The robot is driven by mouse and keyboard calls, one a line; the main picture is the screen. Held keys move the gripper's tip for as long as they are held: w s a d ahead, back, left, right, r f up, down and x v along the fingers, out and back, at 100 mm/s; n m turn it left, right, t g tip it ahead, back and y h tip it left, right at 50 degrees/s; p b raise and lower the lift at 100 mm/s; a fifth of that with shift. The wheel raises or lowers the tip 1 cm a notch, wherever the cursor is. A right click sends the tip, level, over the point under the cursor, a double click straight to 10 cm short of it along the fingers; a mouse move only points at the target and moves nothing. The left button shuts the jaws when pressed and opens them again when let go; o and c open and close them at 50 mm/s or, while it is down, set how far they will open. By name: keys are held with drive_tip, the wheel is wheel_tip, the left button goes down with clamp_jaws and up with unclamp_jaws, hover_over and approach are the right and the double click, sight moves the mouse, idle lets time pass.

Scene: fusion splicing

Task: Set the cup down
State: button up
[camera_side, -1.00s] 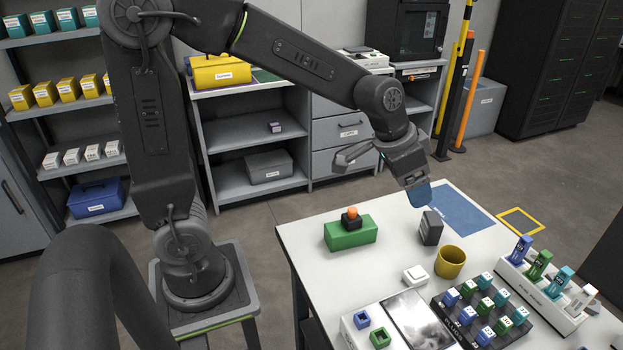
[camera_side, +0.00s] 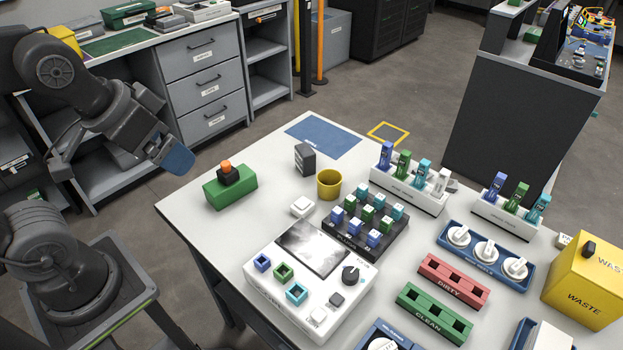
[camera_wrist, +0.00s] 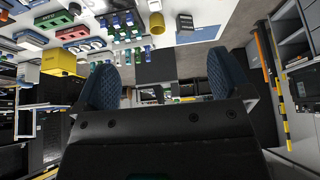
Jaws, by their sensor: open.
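The yellow cup (camera_side: 329,185) stands upright on the white table (camera_side: 250,228), its open top facing up. It also shows in the wrist view (camera_wrist: 157,29), upside down in the picture. My gripper (camera_side: 173,154) is open and empty, with blue pads. In the side view it appears left of the green block and well apart from the cup. In the wrist view its two blue fingers (camera_wrist: 165,80) are wide apart with nothing between them.
A dark grey block (camera_side: 305,159) stands just behind and left of the cup. The green block with an orange-topped button (camera_side: 229,187) is farther left. A blue mat (camera_side: 323,136) lies behind.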

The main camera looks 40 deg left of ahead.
drive_tip(key=shift+w, duration=0.1)
drive_tip(key=m+g, duration=0.6)
drive_tip(key=m, duration=1.2)
hover_over(329, 171)
drive_tip(key=s+d, duration=0.2)
drive_tip(key=s, duration=0.1)
wheel_tip(329, 171, down, 17)
wheel_tip(329, 171, down, 8)
drive_tip(key=shift+w+f, duration=0.15)
drive_tip(key=shift+f, duration=0.05)
drive_tip(key=shift+w+f, duration=0.15)
drive_tip(key=shift+f, duration=1.2)
drive_tip(key=shift+w+f, duration=0.1)
drive_tip(key=shift+f, duration=1.2)
drive_tip(key=shift+c, duration=0.2)
